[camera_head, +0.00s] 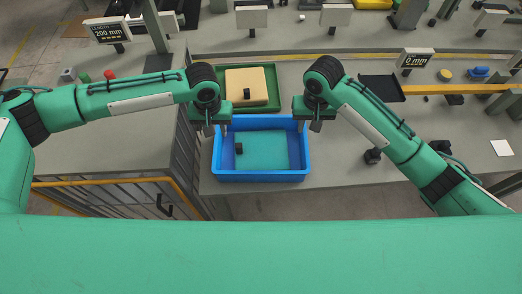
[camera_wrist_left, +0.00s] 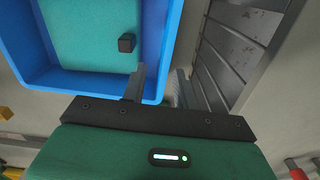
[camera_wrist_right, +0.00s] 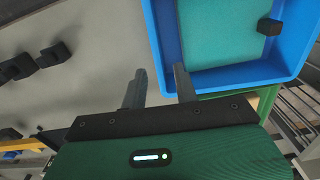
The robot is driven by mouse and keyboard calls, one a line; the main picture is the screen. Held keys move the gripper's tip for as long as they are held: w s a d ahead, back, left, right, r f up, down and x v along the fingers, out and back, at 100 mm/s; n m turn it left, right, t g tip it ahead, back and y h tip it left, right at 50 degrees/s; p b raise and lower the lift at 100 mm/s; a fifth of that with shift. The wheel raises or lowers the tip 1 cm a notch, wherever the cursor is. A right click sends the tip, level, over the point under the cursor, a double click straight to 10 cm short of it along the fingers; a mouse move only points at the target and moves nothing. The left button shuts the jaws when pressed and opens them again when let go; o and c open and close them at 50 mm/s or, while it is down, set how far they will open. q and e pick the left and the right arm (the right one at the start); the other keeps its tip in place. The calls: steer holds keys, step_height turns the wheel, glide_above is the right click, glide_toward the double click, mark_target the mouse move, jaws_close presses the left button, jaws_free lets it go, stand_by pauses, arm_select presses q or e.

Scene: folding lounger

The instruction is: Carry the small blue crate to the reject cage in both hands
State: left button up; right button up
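The small blue crate (camera_head: 217,160) sits upright on the grey bench near its front edge. A teal sheet covers its floor, and a small dark block (camera_head: 239,148) lies inside. My left gripper (camera_head: 216,130) is at the crate's left wall near the far corner, open; in the left wrist view its fingers (camera_wrist_left: 160,88) stand either side of the wall line. My right gripper (camera_head: 309,124) is at the far right corner, open, its fingers (camera_wrist_right: 158,88) likewise apart around the wall line. Whether they touch is unclear. A barred cage with a yellow rail (camera_head: 105,182), apparently the reject cage, stands lower left.
A green tray (camera_head: 273,104) with a beige slab and dark block lies just behind the crate. A black tray (camera_head: 381,89) and dark blocks (camera_head: 373,156) lie to the right. A display reading 200 mm (camera_head: 108,30) stands upper left.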

mark_target(220, 150)
arm_select(q)
steer(key=shift+w+a+r, duration=0.1)
steer(key=shift+w+a, duration=0.15)
steer(key=shift+a, duration=0.2)
arm_select(e)
steer(key=shift+w+d+r, duration=0.15)
